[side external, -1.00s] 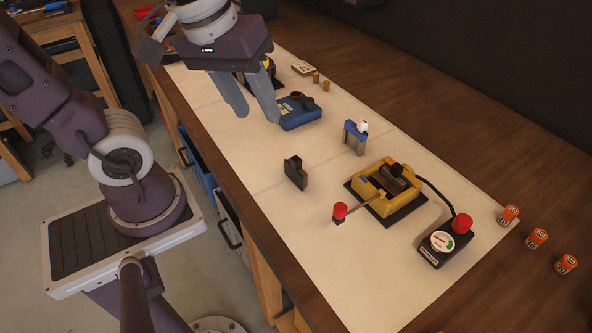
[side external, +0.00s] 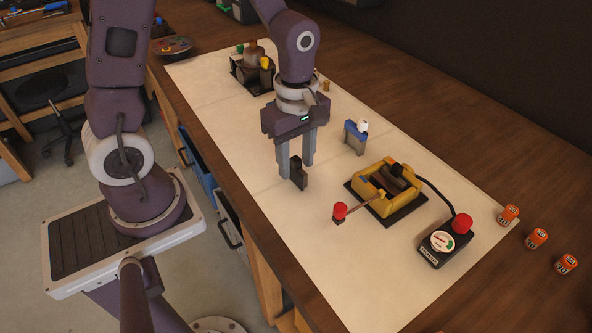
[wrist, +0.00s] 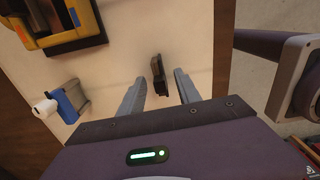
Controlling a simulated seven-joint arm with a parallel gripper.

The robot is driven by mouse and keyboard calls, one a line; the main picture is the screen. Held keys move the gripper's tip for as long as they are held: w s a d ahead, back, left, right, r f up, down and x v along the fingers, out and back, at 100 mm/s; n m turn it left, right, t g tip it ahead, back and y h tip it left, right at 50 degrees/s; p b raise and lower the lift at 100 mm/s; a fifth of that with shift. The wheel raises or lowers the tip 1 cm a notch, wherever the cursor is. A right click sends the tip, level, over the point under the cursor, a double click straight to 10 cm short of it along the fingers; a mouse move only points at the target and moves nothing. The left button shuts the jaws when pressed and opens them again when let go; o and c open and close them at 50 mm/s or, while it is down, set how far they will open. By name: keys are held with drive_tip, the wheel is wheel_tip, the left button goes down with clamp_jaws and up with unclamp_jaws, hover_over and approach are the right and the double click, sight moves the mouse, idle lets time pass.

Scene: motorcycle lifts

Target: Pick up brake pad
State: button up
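The brake pad looks to be the small black upright block (side external: 299,174) on the pale mat. In the wrist view the black block (wrist: 157,68) lies ahead of and between my two fingers. My gripper (side external: 296,170) is open and points down at the block, with the grey fingers apart on either side. In the wrist view the open gripper (wrist: 157,85) shows a gap around the block. I cannot tell if a finger touches it.
A yellow fixture (side external: 379,187) with a red-knobbed lever stands to the right, beside a gauge box (side external: 443,243). A blue and grey piece with a white cap (side external: 356,137) stands behind. Several orange cans (side external: 536,238) stand at far right. The mat's front (side external: 330,270) is clear.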

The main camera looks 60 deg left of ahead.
clamp_jaws()
